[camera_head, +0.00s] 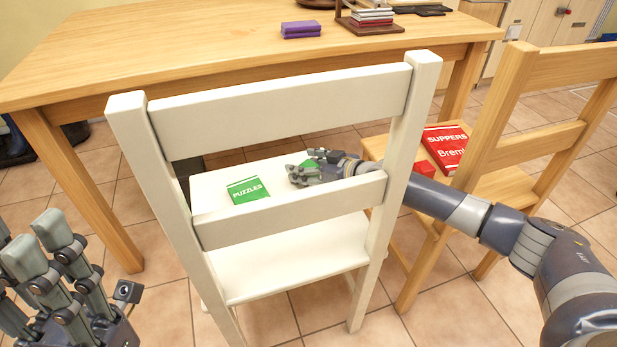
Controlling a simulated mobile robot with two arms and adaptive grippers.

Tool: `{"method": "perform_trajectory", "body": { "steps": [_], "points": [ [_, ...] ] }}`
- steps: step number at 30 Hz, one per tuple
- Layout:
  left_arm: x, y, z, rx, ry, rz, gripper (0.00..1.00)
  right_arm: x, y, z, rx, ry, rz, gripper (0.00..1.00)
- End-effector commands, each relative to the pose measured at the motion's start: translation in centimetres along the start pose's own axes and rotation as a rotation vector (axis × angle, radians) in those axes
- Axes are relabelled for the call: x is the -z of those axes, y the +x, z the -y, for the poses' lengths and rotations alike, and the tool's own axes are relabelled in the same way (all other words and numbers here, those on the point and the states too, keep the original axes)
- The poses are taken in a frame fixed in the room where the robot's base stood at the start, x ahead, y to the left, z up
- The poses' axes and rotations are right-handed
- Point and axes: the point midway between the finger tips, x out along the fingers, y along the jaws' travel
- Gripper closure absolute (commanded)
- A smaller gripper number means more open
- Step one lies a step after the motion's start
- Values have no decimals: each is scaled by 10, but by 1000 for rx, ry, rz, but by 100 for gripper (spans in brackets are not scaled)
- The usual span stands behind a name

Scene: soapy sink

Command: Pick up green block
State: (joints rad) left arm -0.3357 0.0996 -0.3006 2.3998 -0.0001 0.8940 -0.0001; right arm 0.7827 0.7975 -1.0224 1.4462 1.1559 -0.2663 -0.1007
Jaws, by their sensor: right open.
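A small green block (308,164) lies on the seat of the white chair (282,272), mostly hidden behind my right gripper. My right gripper (298,174) reaches from the right through the gap in the chair's backrest. It is open, with its fingers over or beside the block; I cannot tell if they touch it. My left gripper (55,262) is at the lower left, fingers extended and apart, open and empty, well away from the block.
A green "Puzzles" book (247,189) lies left of the block. A wooden chair (540,136) at right holds a red book (446,148) and a red block (424,169). Purple blocks (301,30) sit on the wooden table (200,58).

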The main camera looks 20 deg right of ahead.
Motion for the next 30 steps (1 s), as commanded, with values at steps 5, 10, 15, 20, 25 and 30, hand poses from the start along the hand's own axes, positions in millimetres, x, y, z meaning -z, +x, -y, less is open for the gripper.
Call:
{"method": "perform_trajectory", "body": {
  "steps": [5, 10, 15, 20, 25, 30],
  "points": [
    [-1, -1, 0, -2, 0, -3, 60, 0, 5, 0, 0, -1, 1, 39],
    [0, 0, 0, -2, 0, -3, 60, 0, 5, 0, 0, 0, 1, 50],
    [-1, 0, 0, -2, 0, -2, 60, 0, 5, 0, 0, 0, 1, 87],
    [0, 0, 0, -2, 0, -2, 60, 0, 5, 0, 0, 0, 1, 87],
    [0, 2, 0, -1, 0, -3, 60, 3, 4, 0, 0, 0, 0, 87],
    [4, 14, 0, 0, 0, -5, 60, 26, -6, -1, -1, 1, -2, 87]
  ]
}}
